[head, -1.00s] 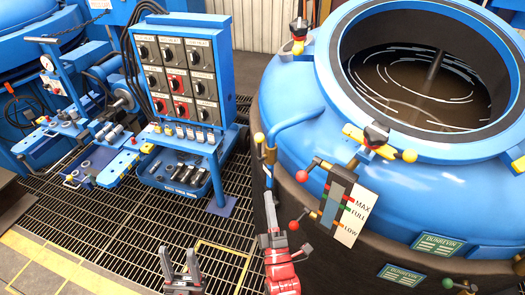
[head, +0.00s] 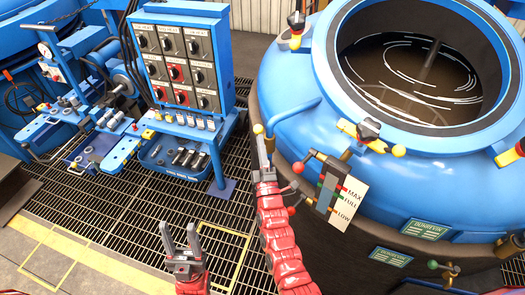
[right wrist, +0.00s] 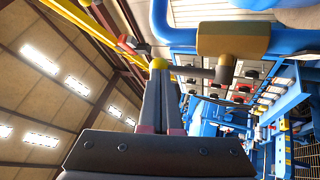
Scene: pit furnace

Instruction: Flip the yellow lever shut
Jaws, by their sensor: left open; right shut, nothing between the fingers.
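The yellow lever's round knob (head: 257,129) shows at the left side of the blue furnace vessel, below a bent blue pipe. In the right wrist view the yellow knob (right wrist: 158,64) sits on a grey rod running right to a brass block (right wrist: 232,40). My right gripper (head: 262,145) is shut and empty, its fingertips at the knob. In the right wrist view the shut fingers (right wrist: 160,85) point straight at the knob; I cannot tell whether they touch it. My left gripper (head: 181,232) is open and empty above the floor grating, well left of the lever.
The blue vessel (head: 290,85) with an open top fills the right. A level gauge (head: 328,187) with red knobs stands close right of my right gripper. A switch panel (head: 180,65) stands at left. Open grating (head: 120,180) lies between.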

